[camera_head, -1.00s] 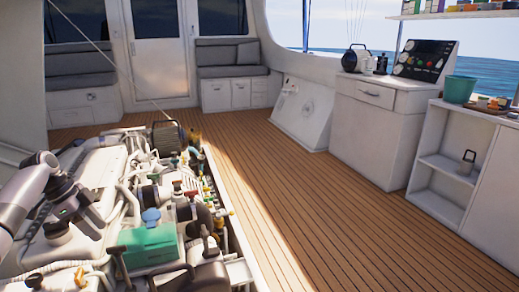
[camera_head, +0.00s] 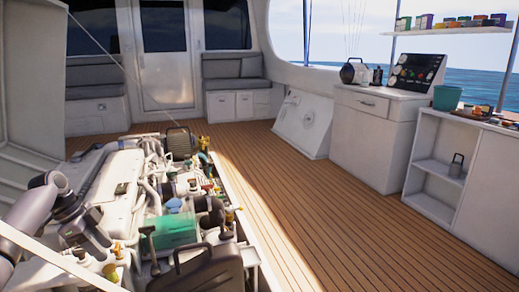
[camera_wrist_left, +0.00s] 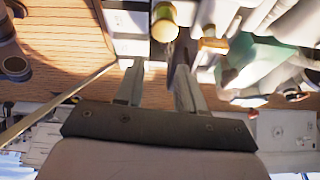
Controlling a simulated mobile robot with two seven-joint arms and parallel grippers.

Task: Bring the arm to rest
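My left arm (camera_head: 45,205) reaches in from the left in the head view, over the open engine hatch. My left gripper (camera_head: 104,240) hangs above the near left part of the engine (camera_head: 118,180). In the left wrist view its two grey fingers (camera_wrist_left: 158,66) stand apart with a gap between them. I see nothing held there. A round brass-coloured part (camera_wrist_left: 165,22) lies beyond the fingertips. My right gripper is not in view.
A teal box (camera_head: 170,230) and a dark canister (camera_head: 210,268) sit at the engine's near side. A white strut (camera_head: 60,255) crosses near my arm. The wooden deck (camera_head: 310,210) is clear. A white cabinet (camera_head: 372,135) and shelf unit (camera_head: 430,165) stand right.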

